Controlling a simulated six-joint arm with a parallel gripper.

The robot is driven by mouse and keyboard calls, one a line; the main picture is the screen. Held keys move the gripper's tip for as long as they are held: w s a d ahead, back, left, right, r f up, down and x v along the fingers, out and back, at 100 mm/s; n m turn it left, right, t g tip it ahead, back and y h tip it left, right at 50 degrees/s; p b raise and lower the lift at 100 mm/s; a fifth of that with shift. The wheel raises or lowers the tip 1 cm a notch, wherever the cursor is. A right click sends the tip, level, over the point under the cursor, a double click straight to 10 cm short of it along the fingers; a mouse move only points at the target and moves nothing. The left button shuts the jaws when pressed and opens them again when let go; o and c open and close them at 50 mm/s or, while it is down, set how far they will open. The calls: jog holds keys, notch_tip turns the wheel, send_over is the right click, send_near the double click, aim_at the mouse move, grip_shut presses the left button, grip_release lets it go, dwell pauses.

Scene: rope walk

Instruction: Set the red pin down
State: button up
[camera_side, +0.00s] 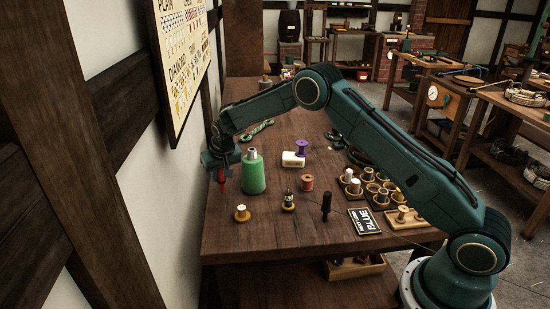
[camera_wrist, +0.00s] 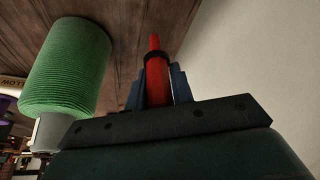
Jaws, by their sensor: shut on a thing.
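The red pin (camera_wrist: 157,75) is held between the fingers of my gripper (camera_wrist: 159,88), which is shut on it. In the side view the red pin (camera_side: 222,187) points down below my gripper (camera_side: 221,172) at the table's left edge, near the wall. A dark band circles the pin at the fingers in the wrist view. I cannot tell whether the pin's lower tip touches the table.
A large green spool (camera_side: 254,176) stands just right of my gripper; it also shows in the wrist view (camera_wrist: 66,65). Small spools, a dark upright tool (camera_side: 326,205) and a "BLUE" card (camera_side: 364,221) stand farther right. The wall (camera_wrist: 250,60) is close on the left.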

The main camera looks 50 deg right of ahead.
jog(key=shift+f, duration=1.1)
jog(key=o, duration=1)
jog(key=shift+f, duration=0.1)
jog(key=shift+c, duration=0.2)
jog(key=v, duration=1.2)
